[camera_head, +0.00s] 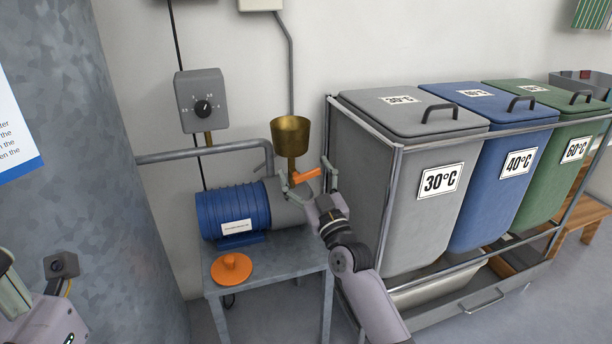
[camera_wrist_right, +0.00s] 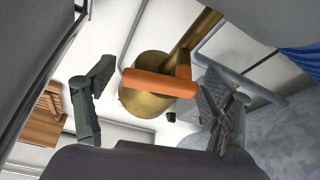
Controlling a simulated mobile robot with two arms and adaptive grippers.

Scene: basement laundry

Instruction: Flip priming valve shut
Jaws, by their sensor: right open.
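The priming valve's orange lever (camera_head: 305,175) sits just below a brass funnel (camera_head: 290,135) on the pump. My right gripper (camera_head: 309,183) is open, with one finger on each side of the lever in the head view. In the right wrist view the lever (camera_wrist_right: 158,83) lies crosswise between the open fingers, in front of the brass funnel (camera_wrist_right: 148,103). I cannot tell whether a finger touches it. The blue pump motor (camera_head: 232,208) stands left of the gripper. Part of my left gripper (camera_head: 14,290) shows at the lower left edge; its fingertips are not clear.
An orange round cap (camera_head: 231,268) lies on the grey metal stand (camera_head: 285,265). A grey pipe (camera_head: 205,152) runs behind the pump. A dial box (camera_head: 202,100) hangs on the wall. The grey bin (camera_head: 405,190) and its rack stand close to the right of my right arm.

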